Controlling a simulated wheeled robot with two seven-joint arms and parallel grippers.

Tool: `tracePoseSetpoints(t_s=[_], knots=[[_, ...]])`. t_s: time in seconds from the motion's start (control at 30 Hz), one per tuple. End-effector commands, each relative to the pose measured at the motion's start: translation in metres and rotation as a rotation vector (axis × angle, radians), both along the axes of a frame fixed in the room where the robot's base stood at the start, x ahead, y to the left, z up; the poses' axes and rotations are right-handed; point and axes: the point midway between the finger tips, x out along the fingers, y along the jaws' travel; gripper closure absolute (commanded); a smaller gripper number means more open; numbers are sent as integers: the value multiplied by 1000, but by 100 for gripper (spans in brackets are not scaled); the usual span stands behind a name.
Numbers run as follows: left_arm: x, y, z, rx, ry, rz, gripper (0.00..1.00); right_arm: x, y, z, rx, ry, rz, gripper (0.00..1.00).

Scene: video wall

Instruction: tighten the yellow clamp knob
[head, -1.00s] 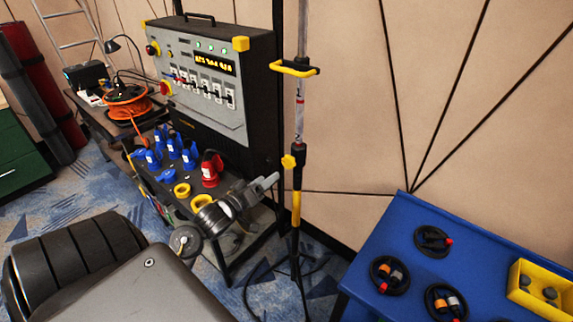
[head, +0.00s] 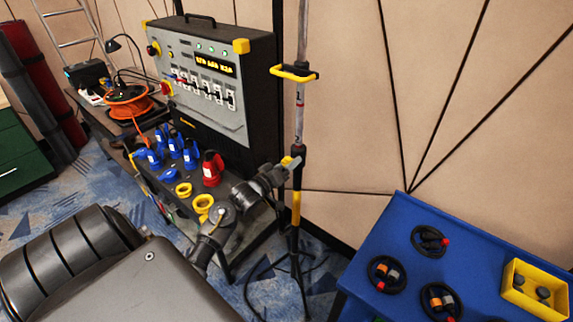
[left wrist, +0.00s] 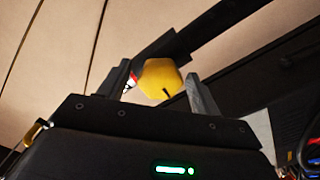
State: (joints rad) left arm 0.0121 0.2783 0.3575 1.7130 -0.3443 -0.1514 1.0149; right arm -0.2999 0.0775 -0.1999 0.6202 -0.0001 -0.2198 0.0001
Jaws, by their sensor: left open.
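The yellow clamp knob (head: 287,161) sits on the black collar of the upright pole stand (head: 299,120) near the middle of the head view. My left gripper (head: 291,170) is at the knob and partly covers it. In the left wrist view the knob (left wrist: 158,82) shows large between the two grey fingers of the open left gripper (left wrist: 160,74). A gap shows on its right side; whether the left finger touches it I cannot tell. My right gripper is not in view.
A control panel cabinet (head: 205,85) stands left of the pole, with blue and red plugs on the shelf below. A yellow handle (head: 293,72) juts from the pole above the knob. A blue table (head: 400,225) with black coils stands at right.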

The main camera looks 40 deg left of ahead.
Motion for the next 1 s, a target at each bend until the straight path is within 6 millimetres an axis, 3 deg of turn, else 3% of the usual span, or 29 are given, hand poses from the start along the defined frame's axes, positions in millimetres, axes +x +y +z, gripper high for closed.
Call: tracePoseSetpoints(t_s=[0.1,0.43,0.73,1.0], knots=[[0,0,0,0,0,0,39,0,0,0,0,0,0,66],[-1,0,0,0,-1,1,81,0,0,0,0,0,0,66],[-1,1,0,42,1,1,81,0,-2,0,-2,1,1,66],[-1,1,0,213,5,0,81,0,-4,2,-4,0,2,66]])
